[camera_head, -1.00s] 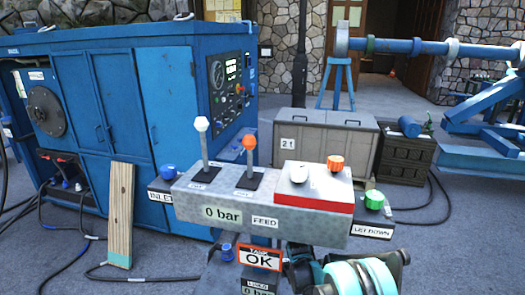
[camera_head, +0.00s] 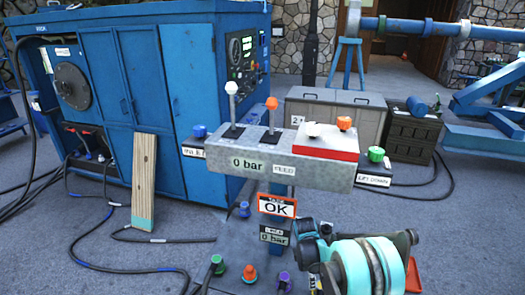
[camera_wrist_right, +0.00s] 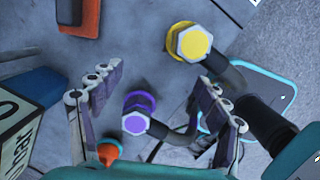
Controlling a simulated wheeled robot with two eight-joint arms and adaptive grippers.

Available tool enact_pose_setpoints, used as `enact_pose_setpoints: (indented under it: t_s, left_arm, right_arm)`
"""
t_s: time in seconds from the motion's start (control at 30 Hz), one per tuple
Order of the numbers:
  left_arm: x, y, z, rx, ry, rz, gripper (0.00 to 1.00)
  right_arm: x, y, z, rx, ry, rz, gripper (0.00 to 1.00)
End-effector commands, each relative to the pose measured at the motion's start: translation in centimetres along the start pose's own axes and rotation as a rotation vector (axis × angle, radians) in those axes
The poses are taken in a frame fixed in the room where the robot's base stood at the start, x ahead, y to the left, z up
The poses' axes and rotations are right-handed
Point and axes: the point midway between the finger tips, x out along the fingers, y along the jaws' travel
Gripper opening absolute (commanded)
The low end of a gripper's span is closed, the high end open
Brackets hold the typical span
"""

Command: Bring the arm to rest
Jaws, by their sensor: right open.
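My right arm (camera_head: 370,265) comes in at the lower right of the head view, below and in front of the control box. My right gripper (camera_wrist_right: 155,85) shows in the right wrist view, its two fingers spread wide with nothing held. A purple-capped fitting (camera_wrist_right: 136,122) lies between and beyond the fingers, and a yellow-capped fitting (camera_wrist_right: 193,43) is past them at the top. I cannot tell whether the fingers touch anything. In the head view the fingertips are hidden or too small to make out. My left gripper is in neither view.
The grey control box (camera_head: 250,165) with two levers and buttons stands ahead, an "OK" sign (camera_head: 277,206) below it. Low fittings stand on the floor side: green (camera_head: 216,265), orange (camera_head: 249,274) and purple (camera_head: 284,281). A blue cabinet (camera_head: 150,100) is at left. Hoses cross the floor.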

Motion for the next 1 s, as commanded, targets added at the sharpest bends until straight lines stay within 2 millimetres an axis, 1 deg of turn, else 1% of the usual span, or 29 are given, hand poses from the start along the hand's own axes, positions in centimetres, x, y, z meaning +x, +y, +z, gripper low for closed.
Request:
enact_pose_setpoints:
  t_s: [0.37,0.57,0.67,0.77,0.8,0.87,0.9,0.97,1.0]
  left_arm:
    - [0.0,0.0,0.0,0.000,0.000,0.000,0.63]
    - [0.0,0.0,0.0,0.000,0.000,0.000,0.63]
    - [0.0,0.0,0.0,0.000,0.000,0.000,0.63]
    - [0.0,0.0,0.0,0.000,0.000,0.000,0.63]
    - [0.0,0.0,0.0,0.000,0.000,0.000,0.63]
    - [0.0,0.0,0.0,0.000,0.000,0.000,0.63]
    - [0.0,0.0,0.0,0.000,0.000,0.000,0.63]
    - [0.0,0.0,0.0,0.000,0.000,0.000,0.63]
    - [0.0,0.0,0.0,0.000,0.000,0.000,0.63]
  right_arm:
    - [-4.0,-1.0,0.7,0.127,0.013,0.045,0.76]
    - [-7.7,-2.2,1.3,0.258,0.031,0.091,0.76]
    - [-10.0,-3.3,1.6,0.348,0.046,0.120,0.76]
    - [-12.8,-5.0,1.9,0.464,0.071,0.157,0.76]
    - [-14.0,-5.9,2.1,0.522,0.084,0.175,0.76]
    - [-15.9,-7.4,2.3,0.615,0.108,0.203,0.76]
    - [-17.0,-8.5,2.4,0.678,0.126,0.221,0.76]
    - [-18.6,-10.1,2.5,0.772,0.156,0.247,0.76]
    - [-19.4,-11.2,2.5,0.836,0.176,0.263,0.76]
